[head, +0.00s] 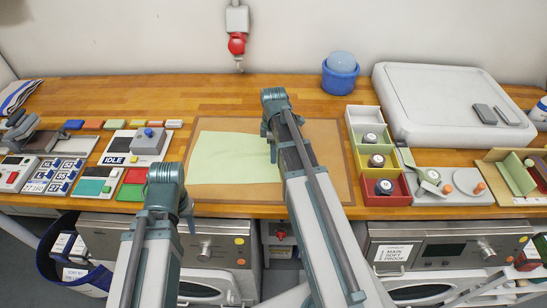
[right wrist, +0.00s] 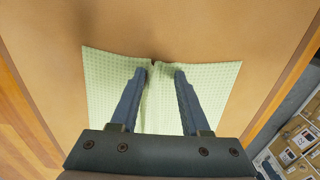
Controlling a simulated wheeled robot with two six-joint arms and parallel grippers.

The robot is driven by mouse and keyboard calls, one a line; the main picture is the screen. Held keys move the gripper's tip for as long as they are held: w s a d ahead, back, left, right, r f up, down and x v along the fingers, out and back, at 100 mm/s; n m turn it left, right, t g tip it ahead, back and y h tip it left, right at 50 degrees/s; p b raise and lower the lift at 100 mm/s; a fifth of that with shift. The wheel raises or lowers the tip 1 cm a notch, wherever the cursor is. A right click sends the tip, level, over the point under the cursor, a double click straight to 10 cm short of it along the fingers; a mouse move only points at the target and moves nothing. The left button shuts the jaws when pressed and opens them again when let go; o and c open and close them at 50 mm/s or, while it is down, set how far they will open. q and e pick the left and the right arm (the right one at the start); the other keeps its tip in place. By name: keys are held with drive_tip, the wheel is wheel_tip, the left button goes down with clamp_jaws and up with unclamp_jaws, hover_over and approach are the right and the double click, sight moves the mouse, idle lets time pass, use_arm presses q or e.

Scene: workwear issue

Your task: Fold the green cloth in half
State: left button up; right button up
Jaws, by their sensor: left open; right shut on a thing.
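The green cloth (head: 228,158) lies on a brown board (head: 330,160) in the middle of the bench. In the head view my right arm covers its right part. In the right wrist view the pale checked cloth (right wrist: 108,85) spreads to both sides of my right gripper (right wrist: 160,72). The gripper is shut on the cloth, with a ridge and a small dark notch at its edge between the fingers. My left gripper (head: 166,180) is open and empty near the bench's front edge, left of the cloth and apart from it. Its fingertips are mostly hidden.
A control panel with an IDLE display (head: 118,158) and coloured blocks stand at left. Bare wood lies behind the board.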

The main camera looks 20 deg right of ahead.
clamp_jaws()
idle(0.4)
drive_tip(key=a+r+p, duration=0.1)
drive_tip(key=r+p, duration=0.1)
drive_tip(key=w+a+r+p, duration=0.1)
drive_tip(key=r+p, duration=0.1)
drive_tip(key=w+a+r+p, duration=0.1)
drive_tip(key=r+p, duration=0.1)
drive_tip(key=shift+a, duration=0.3)
drive_tip(key=w+a+r+p, duration=0.4)
drive_tip(key=w+a, duration=0.1)
drive_tip(key=a, duration=0.6)
drive_tip(key=w+a+f+b, duration=0.1)
drive_tip(key=a+f+b, duration=0.1)
drive_tip(key=w+a+f+b, duration=0.1)
drive_tip(key=a+f+b, duration=0.2)
drive_tip(key=w+a+f+b, duration=0.2)
drive_tip(key=f+b, duration=0.1)
drive_tip(key=shift+a+f, duration=0.1)
drive_tip(key=shift+a, duration=0.15)
drive_tip(key=shift+w+a+f+b, duration=0.15)
drive_tip(key=shift+a+f+b, duration=0.25)
drive_tip(key=shift+a+b, duration=0.05)
drive_tip(key=o, duration=1)
unclamp_jaws()
